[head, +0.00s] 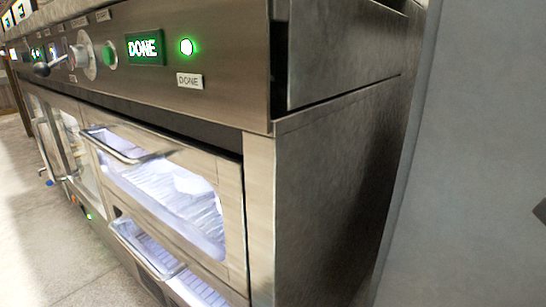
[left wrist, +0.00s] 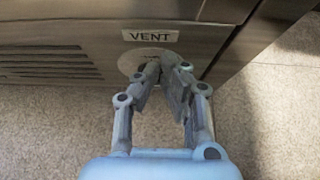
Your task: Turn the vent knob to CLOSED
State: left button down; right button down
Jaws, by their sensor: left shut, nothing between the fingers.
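The vent label (left wrist: 150,36) is a white plate reading VENT on a steel panel in the left wrist view. Just below it is a pale round disc (left wrist: 128,62), the vent knob or its dial, partly hidden by my fingers. My left gripper (left wrist: 163,65) is shut with nothing between its fingers; the fingertips are in front of the disc's right part. I cannot tell if they touch it. The knob's pointer and setting cannot be read. My right gripper is in neither view.
In the left wrist view, a slotted grille (left wrist: 45,65) lies left of the knob and speckled floor (left wrist: 270,130) shows below. In the head view, a steel oven (head: 258,195) has handled glass doors, a control panel and a lit DONE display (head: 145,47). A grey wall (head: 470,150) is at right.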

pick_arm(q)
jog(key=shift+w+a, duration=0.15)
jog(key=shift+w, duration=0.05)
jog(key=shift+w+a, duration=0.65)
jog(key=shift+a, duration=0.1)
jog(key=shift+s, duration=0.15)
jog(key=s+a, duration=0.3)
jog(key=s, duration=0.1)
jog(key=shift+s+a+r, duration=0.3)
jog(key=shift+a+r, duration=0.05)
jog(key=shift+a, duration=0.05)
dwell(0.3)
